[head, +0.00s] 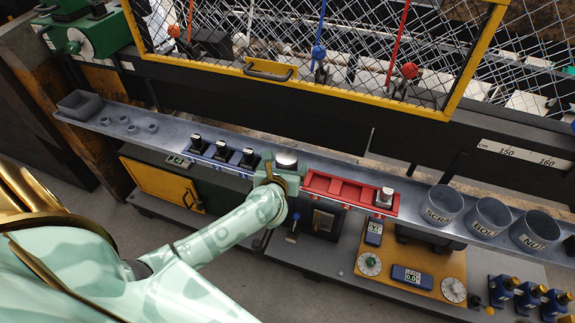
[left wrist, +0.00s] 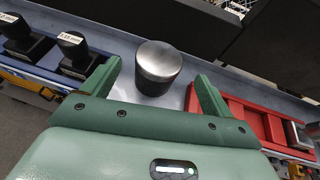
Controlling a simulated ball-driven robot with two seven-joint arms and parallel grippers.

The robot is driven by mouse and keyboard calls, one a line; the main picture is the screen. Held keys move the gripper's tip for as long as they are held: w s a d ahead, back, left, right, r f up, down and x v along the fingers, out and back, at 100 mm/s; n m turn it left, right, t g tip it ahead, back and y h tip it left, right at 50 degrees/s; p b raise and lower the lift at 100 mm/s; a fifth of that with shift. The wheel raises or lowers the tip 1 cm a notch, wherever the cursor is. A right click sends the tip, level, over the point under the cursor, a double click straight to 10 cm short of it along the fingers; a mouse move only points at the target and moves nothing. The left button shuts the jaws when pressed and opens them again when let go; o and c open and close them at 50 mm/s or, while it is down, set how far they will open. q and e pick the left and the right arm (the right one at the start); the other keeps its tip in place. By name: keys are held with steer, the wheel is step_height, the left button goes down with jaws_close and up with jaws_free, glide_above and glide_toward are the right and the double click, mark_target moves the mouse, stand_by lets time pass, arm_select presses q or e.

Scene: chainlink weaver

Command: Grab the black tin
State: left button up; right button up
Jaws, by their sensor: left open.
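The black tin (left wrist: 157,68) is a short dark cylinder with a brushed silver lid, standing upright on the grey shelf. In the head view its lid (head: 286,159) shows just beyond my left gripper, and its lower part is hidden. My left gripper (head: 277,168) is open. In the left wrist view its green fingers (left wrist: 156,83) stand apart on either side of the tin, with gaps between each finger and the tin. The fingertips reach about as far as the tin. My right gripper is not in view.
A blue tray (head: 222,158) with several black blocks sits left of the tin. A red tray (head: 345,190) with a silver-topped block sits to the right. Labelled grey cups (head: 443,205) stand further right on the shelf (head: 170,134). A yellow-framed mesh guard rises behind.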

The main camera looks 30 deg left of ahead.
mark_target(287, 159)
arm_select(q)
steer(key=b+x, duration=0.1)
steer(key=x, duration=0.1)
steer(key=b+x, duration=0.1)
steer(key=x, duration=0.2)
steer(key=shift+a+f, duration=0.1)
steer(key=shift+f, duration=0.25)
steer(key=shift+w+a, duration=0.1)
steer(key=shift+w, duration=0.15)
steer(key=shift+s+r, duration=0.1)
steer(key=c, duration=1.2)
